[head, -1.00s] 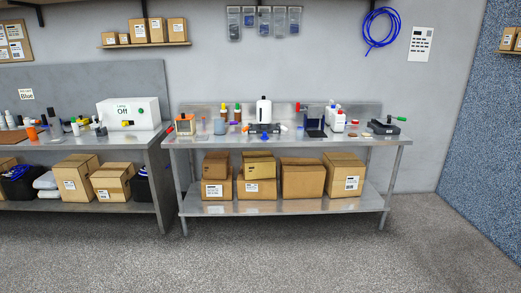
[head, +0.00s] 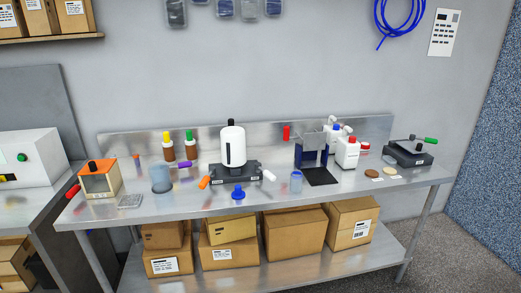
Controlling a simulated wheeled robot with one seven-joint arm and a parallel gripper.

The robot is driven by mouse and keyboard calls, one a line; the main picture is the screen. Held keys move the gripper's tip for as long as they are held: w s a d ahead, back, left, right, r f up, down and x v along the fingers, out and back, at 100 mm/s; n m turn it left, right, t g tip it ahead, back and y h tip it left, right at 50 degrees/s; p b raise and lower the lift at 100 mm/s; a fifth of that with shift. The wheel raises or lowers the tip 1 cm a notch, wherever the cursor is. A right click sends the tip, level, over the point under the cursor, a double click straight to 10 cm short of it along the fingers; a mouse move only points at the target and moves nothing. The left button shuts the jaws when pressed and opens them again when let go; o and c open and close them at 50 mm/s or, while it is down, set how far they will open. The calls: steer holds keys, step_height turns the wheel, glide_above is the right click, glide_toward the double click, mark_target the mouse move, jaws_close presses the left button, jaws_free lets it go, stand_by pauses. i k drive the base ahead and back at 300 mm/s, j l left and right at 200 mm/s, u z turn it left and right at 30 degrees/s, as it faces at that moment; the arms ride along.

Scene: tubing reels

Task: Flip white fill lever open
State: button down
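The white lever (head: 268,175) sticks out at the front right of a dark filling base (head: 236,181) on the metal bench. A white tank (head: 232,147) with a black cap and a dark sight strip stands on this base. An orange lever (head: 204,181) sticks out at the base's front left, and a purple lever (head: 184,164) at its left side. The white lever points toward the front right; its fine angle is too small to tell. My gripper is not in view.
A blue knob-like part (head: 238,192) and a clear jar (head: 296,182) stand near the lever. A blue press (head: 311,150) with a red handle stands to the right, and an orange-topped box (head: 100,179) to the left. The bench's front edge (head: 250,207) is mostly clear.

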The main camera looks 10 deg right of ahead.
mark_target(268, 174)
steer(key=i+u, duration=0.15)
steer(key=i, duration=0.35)
steer(key=i+l+u, duration=0.1)
steer(key=i, duration=0.35)
steer(key=i+l+u, duration=0.15)
steer(key=i, duration=0.35)
steer(key=i+l+u, duration=0.15)
steer(key=i, duration=0.3)
steer(key=l, duration=0.1)
